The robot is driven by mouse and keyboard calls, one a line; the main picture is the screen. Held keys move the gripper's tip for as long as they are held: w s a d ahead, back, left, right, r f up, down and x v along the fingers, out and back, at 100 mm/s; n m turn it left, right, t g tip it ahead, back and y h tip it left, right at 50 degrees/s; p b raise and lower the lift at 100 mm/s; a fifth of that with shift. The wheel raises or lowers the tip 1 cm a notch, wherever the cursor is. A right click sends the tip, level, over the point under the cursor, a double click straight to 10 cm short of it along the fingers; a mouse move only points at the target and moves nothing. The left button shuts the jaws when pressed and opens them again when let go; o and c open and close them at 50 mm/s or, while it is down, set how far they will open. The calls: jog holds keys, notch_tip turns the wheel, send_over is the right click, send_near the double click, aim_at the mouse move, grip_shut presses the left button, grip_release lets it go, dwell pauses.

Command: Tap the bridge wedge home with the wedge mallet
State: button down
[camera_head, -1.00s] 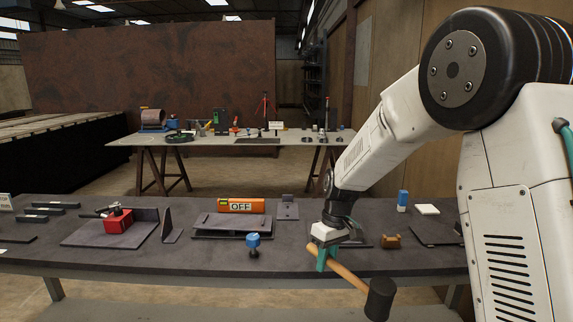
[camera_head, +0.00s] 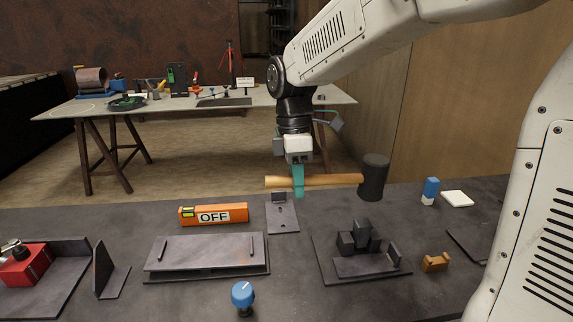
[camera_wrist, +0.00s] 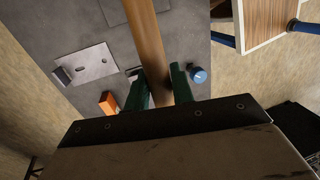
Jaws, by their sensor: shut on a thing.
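My gripper (camera_head: 298,184), with green fingers, is shut on the wooden handle (camera_head: 335,180) of the wedge mallet. The mallet is held level above the far part of the bench, its black head (camera_head: 374,178) to the right. The wrist view shows the handle (camera_wrist: 146,40) between the fingers (camera_wrist: 160,88); I cannot make out the head there. Below and right of the gripper, a dark steel assembly (camera_head: 365,266) stands on a base plate. A dark block (camera_head: 362,229) stands up in its middle, perhaps the bridge wedge. The mallet is apart from it.
A blue-topped knob (camera_head: 243,295) stands in front. A brown block (camera_head: 435,262) and a blue-white block (camera_head: 430,190) are to the right. A second table (camera_head: 180,107) stands behind.

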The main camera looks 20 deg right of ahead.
jog(key=shift+w+r, duration=0.15)
jog(key=shift+w, duration=0.05)
dwell(0.3)
jog(key=shift+w+x, duration=0.7)
jog(key=shift+x, duration=2.7)
jog(key=shift+s+v, duration=0.25)
jog(key=shift+v, duration=0.95)
jog(key=shift+s+v, duration=0.25)
jog(key=shift+v, duration=0.9)
jog(key=shift+r, duration=0.1)
